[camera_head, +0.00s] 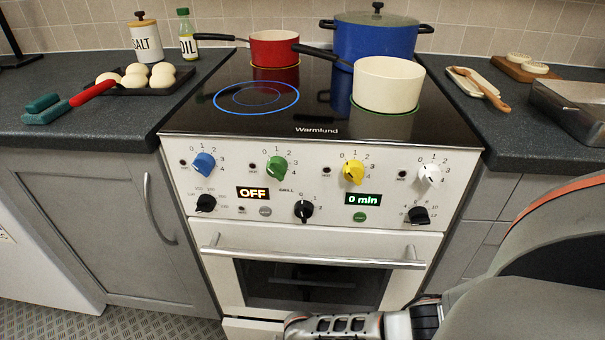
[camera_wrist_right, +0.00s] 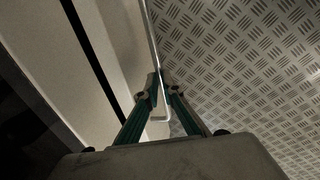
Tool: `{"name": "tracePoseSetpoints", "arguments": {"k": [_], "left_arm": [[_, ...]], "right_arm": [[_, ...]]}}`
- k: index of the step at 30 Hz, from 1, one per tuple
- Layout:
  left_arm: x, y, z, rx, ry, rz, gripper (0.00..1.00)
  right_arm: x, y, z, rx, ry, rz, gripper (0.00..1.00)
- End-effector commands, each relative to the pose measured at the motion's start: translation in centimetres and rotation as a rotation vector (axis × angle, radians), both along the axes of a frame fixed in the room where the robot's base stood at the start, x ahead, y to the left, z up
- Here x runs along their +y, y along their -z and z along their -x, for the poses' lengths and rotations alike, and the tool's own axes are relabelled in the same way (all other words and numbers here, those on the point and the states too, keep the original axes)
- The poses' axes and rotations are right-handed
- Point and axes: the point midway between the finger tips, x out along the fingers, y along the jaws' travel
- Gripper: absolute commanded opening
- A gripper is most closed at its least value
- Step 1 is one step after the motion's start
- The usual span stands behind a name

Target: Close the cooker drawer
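The cooker (camera_head: 320,235) is white with a black hob, and its oven door (camera_head: 215,260) is shut. The cooker drawer (camera_head: 250,328) shows as a pale strip below the oven door, mostly cut off by the frame's bottom edge. How far out it stands is not clear there. In the head view my right forearm covers the drawer's right part. My left gripper is out of view.
A grey cupboard (camera_head: 105,230) with a curved handle stands left of the cooker. The oven door's bar handle (camera_head: 310,258) sticks out above the drawer. Pots, including a cream one (camera_head: 388,85), stand on the hob. The patterned metal floor (camera_wrist_right: 240,60) beside the gripper is clear.

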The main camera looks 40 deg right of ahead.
Motion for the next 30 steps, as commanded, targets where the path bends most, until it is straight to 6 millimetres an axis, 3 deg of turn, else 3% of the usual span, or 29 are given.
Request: {"name": "tracePoseSetpoints", "arguments": {"k": [4, 11, 14, 30], "left_arm": [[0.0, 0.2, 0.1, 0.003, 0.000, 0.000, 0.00], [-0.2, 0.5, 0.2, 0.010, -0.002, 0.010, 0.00], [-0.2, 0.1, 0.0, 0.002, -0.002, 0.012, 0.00], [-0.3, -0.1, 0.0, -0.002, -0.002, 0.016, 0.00]], "right_arm": [[-0.4, 0.1, -0.2, 0.001, 0.001, 0.001, 0.00], [-2.8, 0.3, -2.2, 0.004, 0.001, 0.000, 0.01], [-2.7, 0.2, -2.1, 0.004, 0.000, 0.000, 0.25], [-2.5, -0.7, -2.0, 0.003, 0.000, -0.002, 0.25]]}}
